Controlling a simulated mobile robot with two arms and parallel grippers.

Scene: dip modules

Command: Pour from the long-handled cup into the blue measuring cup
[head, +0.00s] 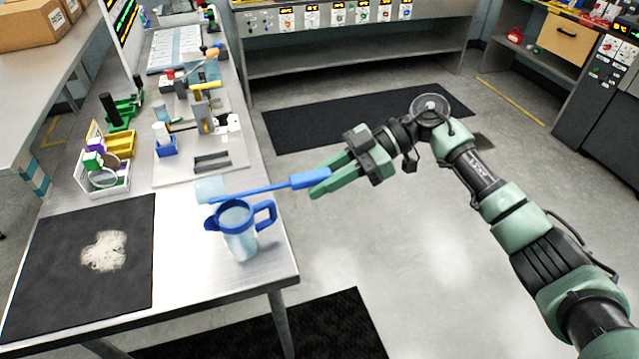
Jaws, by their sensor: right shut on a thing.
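The long-handled cup (209,190) has a pale, see-through bowl and a long blue handle. My right gripper (319,182) is shut on the end of that handle, out past the table's right edge. The handle runs left from the gripper, and the bowl appears just above and left of the blue measuring cup's rim. The blue measuring cup (240,242) is a clear jug with a blue rim and blue handle, upright near the table's front right corner. Whether the bowl holds anything, and its exact tilt, I cannot tell. My left gripper is out of view.
A black mat (50,280) with a whitish patch lies on the table left of the jug. A white bin (115,187) with small items, a blue holder (166,150) and a board with tools stand farther back. The floor right of the table is open.

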